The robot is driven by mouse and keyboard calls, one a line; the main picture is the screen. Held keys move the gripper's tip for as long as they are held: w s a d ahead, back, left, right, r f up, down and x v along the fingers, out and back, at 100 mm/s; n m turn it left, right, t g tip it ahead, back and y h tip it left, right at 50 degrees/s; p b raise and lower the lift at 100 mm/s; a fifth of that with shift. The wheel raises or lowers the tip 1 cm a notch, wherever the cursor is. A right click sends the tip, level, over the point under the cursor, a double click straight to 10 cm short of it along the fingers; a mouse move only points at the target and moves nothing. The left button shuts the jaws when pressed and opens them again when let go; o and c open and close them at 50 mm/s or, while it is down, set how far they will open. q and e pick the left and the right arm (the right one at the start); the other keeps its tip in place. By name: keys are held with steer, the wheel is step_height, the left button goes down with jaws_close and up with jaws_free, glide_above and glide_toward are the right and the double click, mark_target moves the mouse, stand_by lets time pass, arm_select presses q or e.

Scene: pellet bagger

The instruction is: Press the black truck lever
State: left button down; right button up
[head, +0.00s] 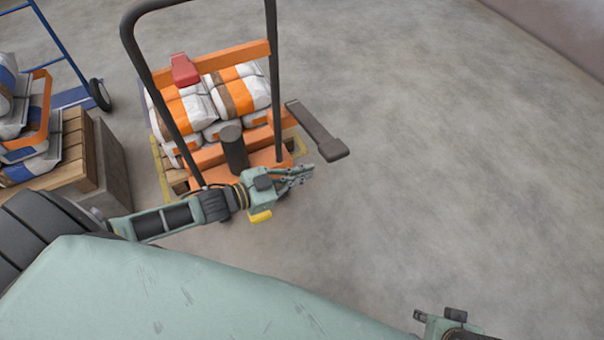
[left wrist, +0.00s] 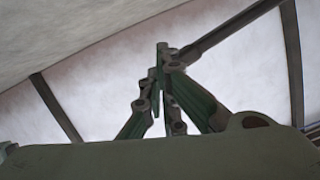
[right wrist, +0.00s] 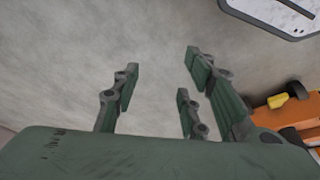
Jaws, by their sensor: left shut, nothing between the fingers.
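The pallet truck (head: 225,65) is orange with a tall black handle frame. Its black lever (head: 318,132) sticks out to the right of the frame and ends in a broad flat pad. My left gripper (head: 308,172) is shut and empty, just below and left of that pad in the head view, with a visible gap in the picture. Its fingers also meet in the left wrist view (left wrist: 162,55), with dark bars behind. My right gripper (right wrist: 160,85) is open and empty over bare floor. Part of it shows at the bottom right of the head view (head: 435,322).
White, orange and brown bags (head: 240,92) are stacked on a pallet at the truck. A red part (head: 185,70) sits on its orange crossbar. More bags stand on a wooden crate (head: 75,140) at left, near a blue cart (head: 72,97). The floor at right is clear.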

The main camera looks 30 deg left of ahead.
mark_target(326, 149)
arm_select(q)
steer(key=w+a+r+n+p, duration=0.1)
steer(key=a+r+n, duration=0.1)
steer(key=r, duration=0.4)
steer(key=w+a+r+n+g+h+p, duration=0.1)
steer(key=w+a+r+n, duration=0.1)
steer(key=r, duration=0.4)
steer(key=shift+a+p, duration=0.35)
steer(key=shift+a, duration=0.05)
arm_select(e)
step_height(326, 149, down, 10)
steer(key=s, duration=0.1)
steer(key=shift+r+g, duration=0.2)
steer(key=shift+g, duration=0.1)
arm_select(q)
steer(key=shift+w, duration=0.1)
arm_select(e)
steer(key=shift+s, duration=0.1)
